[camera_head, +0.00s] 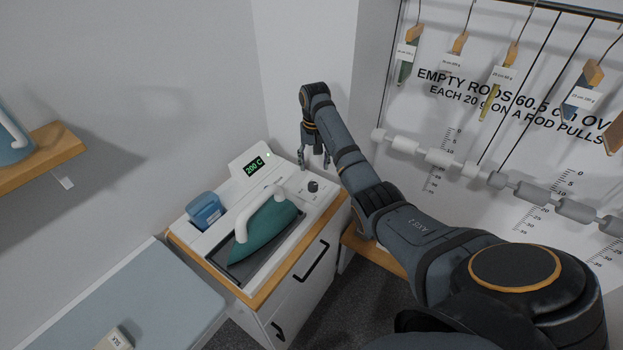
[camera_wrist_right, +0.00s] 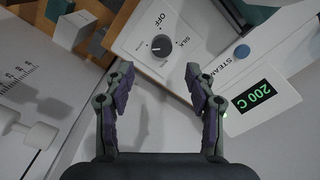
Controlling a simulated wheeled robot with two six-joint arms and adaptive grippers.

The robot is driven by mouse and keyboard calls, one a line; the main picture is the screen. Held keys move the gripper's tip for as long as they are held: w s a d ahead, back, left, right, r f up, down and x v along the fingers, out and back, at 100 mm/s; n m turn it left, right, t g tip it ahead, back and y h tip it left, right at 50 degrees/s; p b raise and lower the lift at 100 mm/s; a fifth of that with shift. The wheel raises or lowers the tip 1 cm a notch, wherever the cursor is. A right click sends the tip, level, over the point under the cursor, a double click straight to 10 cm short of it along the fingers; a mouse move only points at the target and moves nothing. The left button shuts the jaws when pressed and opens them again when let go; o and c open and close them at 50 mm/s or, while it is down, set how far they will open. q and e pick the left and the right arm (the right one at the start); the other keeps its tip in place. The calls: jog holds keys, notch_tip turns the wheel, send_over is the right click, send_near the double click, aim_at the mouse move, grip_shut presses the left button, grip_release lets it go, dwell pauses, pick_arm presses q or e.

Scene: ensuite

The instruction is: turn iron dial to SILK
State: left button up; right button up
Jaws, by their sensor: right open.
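The iron station (camera_head: 224,225) is a white unit on a wooden-topped cabinet, with a green iron (camera_head: 264,232) resting on it. Its black dial (camera_head: 313,186) sits on a white panel at the right end. In the right wrist view the dial (camera_wrist_right: 160,45) lies ahead of the fingertips, between them and apart from them, with OFF and SILK printed around it. The display (camera_head: 254,164) reads 200 C, and it also shows in the right wrist view (camera_wrist_right: 257,101). My right gripper (camera_head: 314,164) is open and empty, close to the dial panel. My left gripper is not in view.
A blue container (camera_head: 205,210) stands in the station beside the iron. A blue-grey board (camera_head: 149,303) is at the lower left. A wooden shelf (camera_head: 42,156) is on the left wall. Rods with weights (camera_head: 437,158) and hanging tags are at the right.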

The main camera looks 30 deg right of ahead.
aim_at(313, 185)
notch_tip(313, 185, down, 4)
jog(key=shift+r+p, duration=0.1)
jog(key=shift+p, duration=0.35)
jog(key=f, duration=0.2)
jog(key=w+f, duration=0.1)
jog(key=f, duration=0.2)
jog(key=shift+s+f, duration=0.1)
jog(key=shift+f, duration=0.15)
jog(key=shift+s, duration=0.1)
jog(key=shift+f, duration=0.1)
jog(key=shift+c, duration=1.8)
jog(key=c, duration=0.5)
jog(key=shift+p, duration=0.3)
jog(key=c, duration=0.3)
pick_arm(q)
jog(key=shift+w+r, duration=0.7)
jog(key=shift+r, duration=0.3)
